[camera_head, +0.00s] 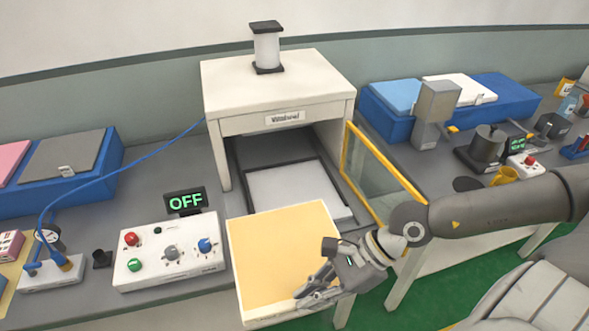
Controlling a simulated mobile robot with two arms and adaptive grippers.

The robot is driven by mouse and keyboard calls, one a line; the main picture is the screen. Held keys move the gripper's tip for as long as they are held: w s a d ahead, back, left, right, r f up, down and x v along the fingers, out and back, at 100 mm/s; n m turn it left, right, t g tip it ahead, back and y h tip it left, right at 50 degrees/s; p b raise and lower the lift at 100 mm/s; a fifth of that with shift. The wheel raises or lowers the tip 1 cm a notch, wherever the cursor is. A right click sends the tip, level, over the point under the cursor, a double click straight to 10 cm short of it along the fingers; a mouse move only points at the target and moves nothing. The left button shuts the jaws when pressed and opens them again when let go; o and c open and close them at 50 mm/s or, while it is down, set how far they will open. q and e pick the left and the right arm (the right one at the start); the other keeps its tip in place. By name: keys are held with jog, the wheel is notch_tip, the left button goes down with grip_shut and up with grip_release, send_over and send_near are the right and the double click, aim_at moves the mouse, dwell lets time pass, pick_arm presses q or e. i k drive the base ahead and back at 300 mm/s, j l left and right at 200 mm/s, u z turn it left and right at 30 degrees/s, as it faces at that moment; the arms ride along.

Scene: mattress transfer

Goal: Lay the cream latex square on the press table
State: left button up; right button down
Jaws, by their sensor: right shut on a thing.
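The cream latex square (275,255) is a thick yellowish slab with a pale edge. It is in front of the press opening, over the counter's front edge. My right gripper (308,294) is shut on its right front corner, with the arm coming in from the right. The press table (290,190) is a whitish plate in a dark frame inside the white press (275,90). The slab's far edge hides the near part of the press area. My left gripper is not in view.
A yellow-framed clear door (380,172) stands open at the press's right, close to my arm. A control box (170,250) and an OFF display (186,202) are left of the slab. Blue bins with coloured slabs stand at both sides (60,170), (450,100).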

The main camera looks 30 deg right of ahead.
aim_at(293, 193)
jog(key=i+l, duration=0.8)
jog(key=i, duration=0.05)
